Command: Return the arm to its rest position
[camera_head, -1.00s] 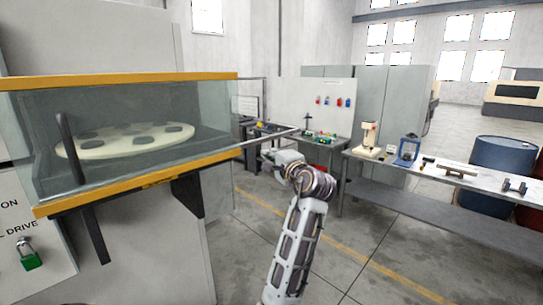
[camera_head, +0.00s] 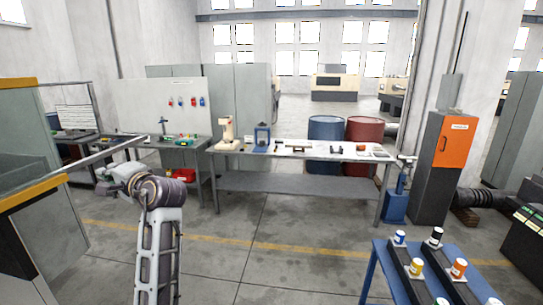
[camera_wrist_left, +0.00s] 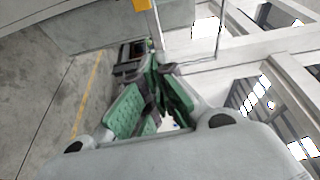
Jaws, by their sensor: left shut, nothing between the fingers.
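My left arm (camera_head: 160,230) rises from the bottom of the head view, its wrist bent toward the left. The left gripper (camera_head: 104,178) is at its left end, small and partly hidden by the wrist. In the left wrist view the left gripper (camera_wrist_left: 156,75) shows green-padded fingers closed together with nothing between them. My right gripper is not in view.
The yellow-framed machine cabinet (camera_head: 30,190) stands close on the left. A long workbench (camera_head: 290,153) stands beyond, with a blue barrel (camera_head: 326,128) and a red barrel (camera_head: 363,130) behind. A blue table (camera_head: 378,270) with cans is at lower right. Open floor lies between.

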